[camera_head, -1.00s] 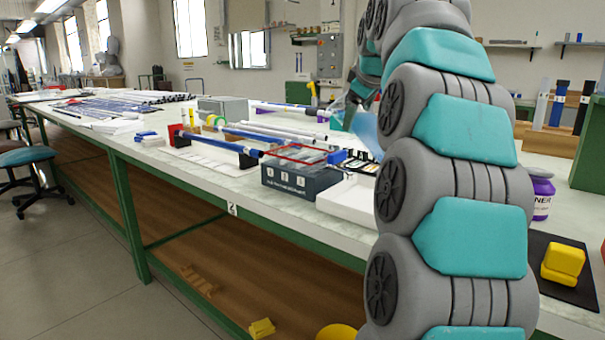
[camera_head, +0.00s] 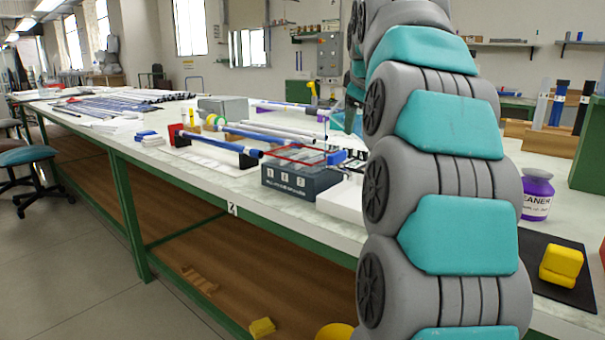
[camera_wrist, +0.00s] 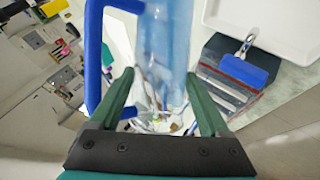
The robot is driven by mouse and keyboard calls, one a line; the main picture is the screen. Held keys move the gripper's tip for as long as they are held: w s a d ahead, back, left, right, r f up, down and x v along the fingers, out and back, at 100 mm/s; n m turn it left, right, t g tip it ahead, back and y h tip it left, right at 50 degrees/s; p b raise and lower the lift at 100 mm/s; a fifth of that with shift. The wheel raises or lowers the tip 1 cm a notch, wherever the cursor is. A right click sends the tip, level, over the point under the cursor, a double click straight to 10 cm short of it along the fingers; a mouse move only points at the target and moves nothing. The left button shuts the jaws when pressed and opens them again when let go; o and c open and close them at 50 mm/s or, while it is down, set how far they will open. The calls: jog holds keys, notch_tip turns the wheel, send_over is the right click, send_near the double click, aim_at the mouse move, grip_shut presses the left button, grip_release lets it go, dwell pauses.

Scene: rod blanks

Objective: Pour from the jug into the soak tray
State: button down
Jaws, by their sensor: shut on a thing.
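My gripper (camera_wrist: 160,74) is shut on the jug (camera_wrist: 166,35), a clear bluish vessel with a blue handle (camera_wrist: 93,60) on its left in the wrist view. Its green fingers lie on either side of the jug's body. In the head view my arm hides the gripper and most or all of the jug. A white shallow tray, which looks like the soak tray (camera_wrist: 262,40), lies at the upper right of the wrist view, beside the jug. In the head view the white tray (camera_head: 340,205) is partly behind my arm. I cannot tell the jug's tilt or whether liquid flows.
A dark numbered box (camera_head: 290,184) with clear compartments stands left of the tray, near the bench's front edge. A blue rod (camera_head: 222,143) and white rods lie farther left. A purple-labelled cleaner bottle (camera_head: 537,195) and a yellow block (camera_head: 562,264) on a black mat stand right of my arm.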

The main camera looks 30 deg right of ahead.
jog(key=shift+a+f+n+g+h+p, duration=0.1)
jog(key=shift+f+n+g+h+p, duration=0.35)
jog(key=shift+h, duration=0.25)
dwell(2.3)
jog(key=shift+w+a+r+n+g+h+p, duration=0.15)
jog(key=shift+r+n+g+h+p, duration=0.25)
jog(key=shift+p, duration=0.55)
jog(key=shift+w+a+r+n+g+h+p, duration=0.15)
jog(key=shift+r+g+h+p, duration=0.25)
jog(key=shift+p, duration=0.55)
dwell(3.1)
